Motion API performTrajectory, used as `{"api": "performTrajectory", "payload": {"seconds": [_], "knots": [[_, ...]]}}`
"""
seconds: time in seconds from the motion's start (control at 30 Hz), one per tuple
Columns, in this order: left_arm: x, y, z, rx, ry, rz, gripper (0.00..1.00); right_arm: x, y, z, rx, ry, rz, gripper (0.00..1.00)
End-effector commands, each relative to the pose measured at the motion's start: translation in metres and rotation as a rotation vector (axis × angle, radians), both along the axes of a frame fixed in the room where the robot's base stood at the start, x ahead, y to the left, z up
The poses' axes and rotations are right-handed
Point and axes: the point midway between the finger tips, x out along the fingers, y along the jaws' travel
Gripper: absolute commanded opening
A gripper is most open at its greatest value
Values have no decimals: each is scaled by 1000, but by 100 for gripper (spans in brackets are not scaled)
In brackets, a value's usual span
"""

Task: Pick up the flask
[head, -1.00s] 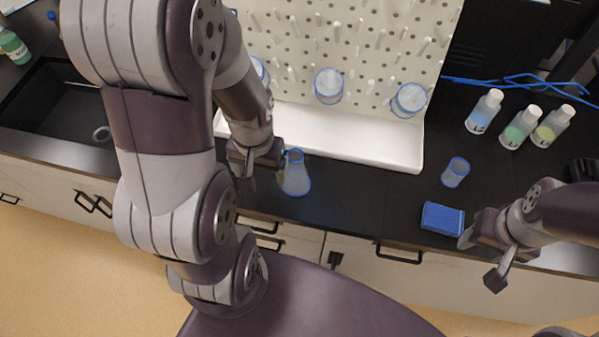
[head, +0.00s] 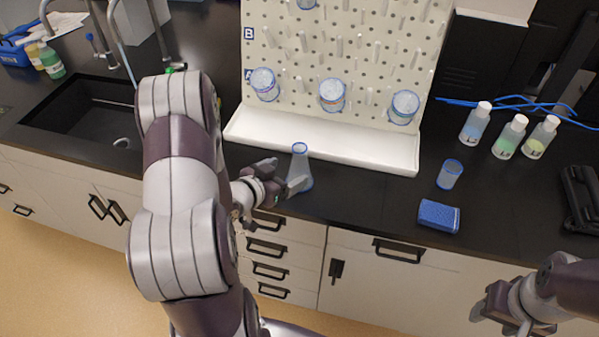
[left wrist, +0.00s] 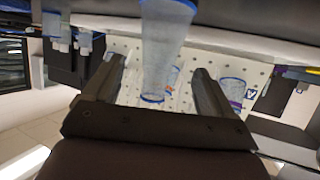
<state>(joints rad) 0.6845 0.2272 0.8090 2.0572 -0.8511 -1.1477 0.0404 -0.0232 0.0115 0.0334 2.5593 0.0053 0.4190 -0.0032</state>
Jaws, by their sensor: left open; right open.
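The flask (head: 300,172) is clear and conical with a blue rim. It stands upright on the black counter in front of the white pegboard tray. My left gripper (head: 283,177) is open at the flask's left side, with one finger overlapping the flask's lower body in the head view. In the left wrist view the flask (left wrist: 164,45) appears upside down, lined up between the two open fingers (left wrist: 158,72). I cannot tell whether either finger touches it. My right gripper (head: 500,308) is open and empty at the lower right, away from the flask.
The pegboard (head: 345,60) holds several beakers above its white tray (head: 330,143). A small beaker (head: 450,174), a blue sponge (head: 439,215) and bottles (head: 510,137) stand to the right. A sink (head: 85,115) is at left. Counter between flask and sponge is clear.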

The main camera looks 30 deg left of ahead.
Motion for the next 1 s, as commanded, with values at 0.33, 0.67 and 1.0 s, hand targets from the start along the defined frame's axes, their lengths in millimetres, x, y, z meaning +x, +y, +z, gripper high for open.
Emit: {"api": "performTrajectory", "payload": {"seconds": [0.33,0.67,1.0], "knots": [[46,-4,-27,0,2,-1,86,0,0,10,0,0,0,53],[65,-6,-37,1,2,1,86,0,0,11,0,0,0,53],[65,-6,-37,1,2,2,24,0,0,11,0,0,0,53]]}}
